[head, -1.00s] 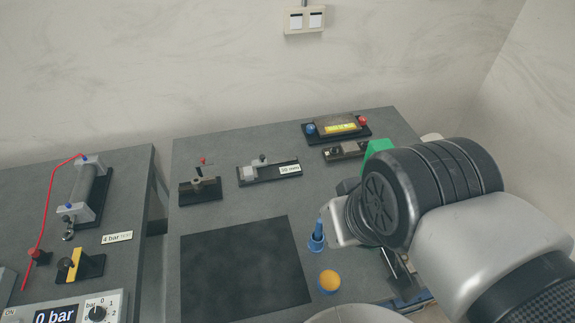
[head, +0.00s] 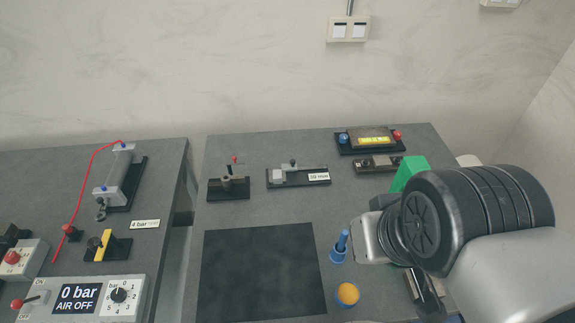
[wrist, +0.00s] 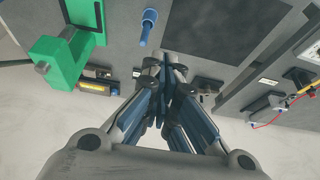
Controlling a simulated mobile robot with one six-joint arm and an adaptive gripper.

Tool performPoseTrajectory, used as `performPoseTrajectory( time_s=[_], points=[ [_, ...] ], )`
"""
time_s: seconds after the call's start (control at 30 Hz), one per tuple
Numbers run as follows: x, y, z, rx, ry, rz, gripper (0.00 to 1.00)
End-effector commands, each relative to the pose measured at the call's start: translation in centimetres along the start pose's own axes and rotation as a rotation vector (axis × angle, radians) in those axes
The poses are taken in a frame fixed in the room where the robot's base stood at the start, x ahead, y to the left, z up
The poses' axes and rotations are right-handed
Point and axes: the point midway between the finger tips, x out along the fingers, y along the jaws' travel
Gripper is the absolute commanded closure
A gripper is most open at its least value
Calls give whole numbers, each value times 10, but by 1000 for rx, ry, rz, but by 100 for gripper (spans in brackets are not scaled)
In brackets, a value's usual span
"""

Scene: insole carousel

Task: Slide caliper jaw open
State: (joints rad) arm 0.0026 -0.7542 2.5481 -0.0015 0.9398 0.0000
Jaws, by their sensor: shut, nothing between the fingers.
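The caliper appears to be the dark rail with a pale grey block, a small dark knob and a "30 mm" label (head: 298,176), at the middle back of the right table in the head view. The block sits toward its left end. I cannot tell how wide its jaw stands. My gripper (wrist: 166,62) is shut and empty in the wrist view, above the table and apart from the things on it. In the head view my wrist is to the right of and nearer than the caliper, and hides the fingers. I cannot clearly pick out the caliper in the wrist view.
A small clamp-like fixture (head: 229,185) stands left of the caliper. A yellow-display unit (head: 370,141) and a dark slotted block (head: 379,164) are to its right. A bare dark mat (head: 262,272) lies in front.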

Motion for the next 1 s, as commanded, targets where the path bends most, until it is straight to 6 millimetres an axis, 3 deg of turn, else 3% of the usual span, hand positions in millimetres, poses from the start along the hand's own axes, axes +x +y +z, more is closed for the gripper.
performPoseTrajectory(
  time_s=[0.4,0.57,0.67,0.77,1.0],
  points=[
    [0,0,0,0,0,0,100],
    [-1,0,-6,5,-3,2,91],
    [-1,1,-24,23,-12,11,84],
    [0,1,-55,56,-21,27,77],
    [26,-6,-143,143,-33,71,65]
  ],
)
